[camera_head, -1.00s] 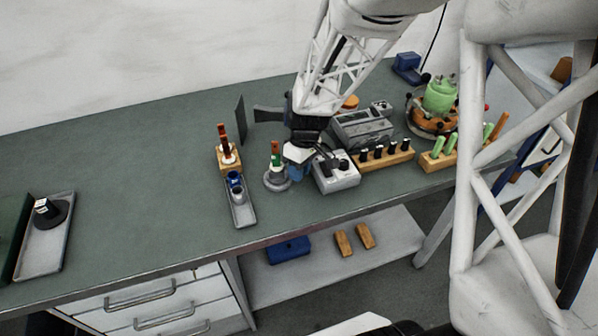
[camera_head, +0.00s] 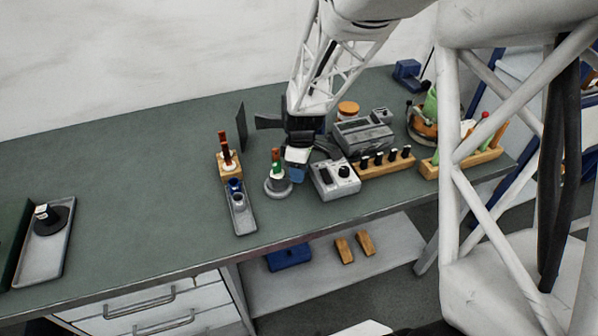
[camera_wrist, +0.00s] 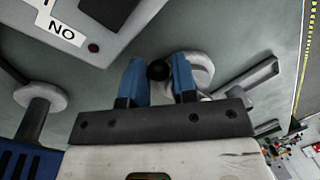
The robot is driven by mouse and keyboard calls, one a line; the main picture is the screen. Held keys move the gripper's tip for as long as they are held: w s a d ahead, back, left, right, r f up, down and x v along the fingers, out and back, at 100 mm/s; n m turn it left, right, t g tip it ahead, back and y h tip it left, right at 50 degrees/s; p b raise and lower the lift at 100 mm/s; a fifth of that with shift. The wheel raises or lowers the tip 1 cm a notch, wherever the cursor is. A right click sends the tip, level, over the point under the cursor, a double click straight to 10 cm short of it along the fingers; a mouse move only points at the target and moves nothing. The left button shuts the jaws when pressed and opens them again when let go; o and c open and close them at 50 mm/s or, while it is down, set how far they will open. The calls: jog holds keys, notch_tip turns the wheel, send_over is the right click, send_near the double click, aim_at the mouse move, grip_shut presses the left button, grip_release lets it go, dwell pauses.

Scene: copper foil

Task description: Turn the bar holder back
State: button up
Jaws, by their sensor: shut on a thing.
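The likely bar holder is the small stand (camera_head: 278,187) with a round grey base and an upright with white, green and red-brown parts. It stands upright on the green bench. My gripper (camera_head: 294,173) is low, just right of the stand, with blue fingertips. In the wrist view, my gripper (camera_wrist: 158,78) is shut on a round black knob (camera_wrist: 157,70) between the blue fingertips. A pale round base (camera_wrist: 198,68) shows behind it. How the knob joins the stand is hidden.
A grey box with a black dial (camera_head: 335,180) stands close right of my gripper. A grey tray with blue and grey cups (camera_head: 241,218) lies left of the stand. A wooden rack with black-topped items (camera_head: 385,168) is farther right. The bench's left middle is clear.

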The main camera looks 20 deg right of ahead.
jog(key=shift+w, duration=0.1)
dwell(0.3)
jog(key=o, duration=0.9)
jog(key=shift+r, duration=0.1)
jog(key=r, duration=0.5)
jog(key=w+r, duration=0.1)
jog(key=r, duration=0.1)
jog(key=shift+d+r, duration=0.25)
jog(key=shift+d, duration=0.1)
jog(key=s+a+r+m+t, duration=0.1)
jog(key=s+r+m, duration=0.3)
jog(key=s, duration=0.4)
jog(key=s+a+r+m+t+h, duration=0.1)
jog(key=s+r+m+t, duration=0.1)
jog(key=s+r, duration=0.4)
jog(key=s+a+r+m+t, duration=0.1)
jog(key=s+r+m, duration=0.4)
jog(key=s, duration=0.4)
jog(key=shift+s+a+r+m, duration=0.2)
jog(key=shift+s+m, duration=0.1)
jog(key=shift+s, duration=0.1)
